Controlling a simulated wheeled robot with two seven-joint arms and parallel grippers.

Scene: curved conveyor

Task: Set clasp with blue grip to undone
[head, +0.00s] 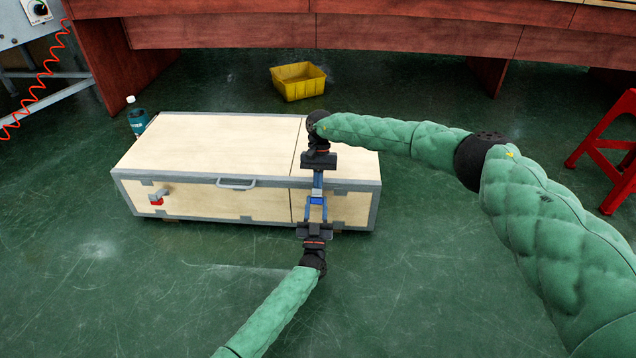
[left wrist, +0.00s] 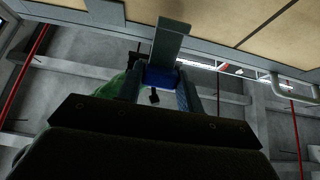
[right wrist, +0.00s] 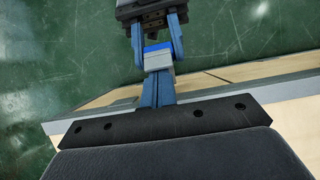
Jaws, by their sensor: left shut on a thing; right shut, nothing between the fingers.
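The long wooden box (head: 220,150) with grey metal edging lies on the floor. The clasp's blue grip (head: 316,201) is at the box's front, towards its right end. My left gripper (head: 316,208) is shut on it from the front. In the left wrist view the blue grip (left wrist: 160,77) sits between the fingers, with a grey metal strip (left wrist: 170,40) running from it towards the box. My right gripper (head: 318,186) is shut and empty just above the grip. In the right wrist view its closed fingers (right wrist: 158,75) point at the blue grip (right wrist: 157,47). Whether they touch is unclear.
A clasp with a red grip (head: 157,200) is on the box's front left, and a grey handle (head: 237,184) is between. A bottle (head: 136,116) stands behind the box. A yellow bin (head: 298,81) and red stool (head: 606,150) stand apart. The front floor is clear.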

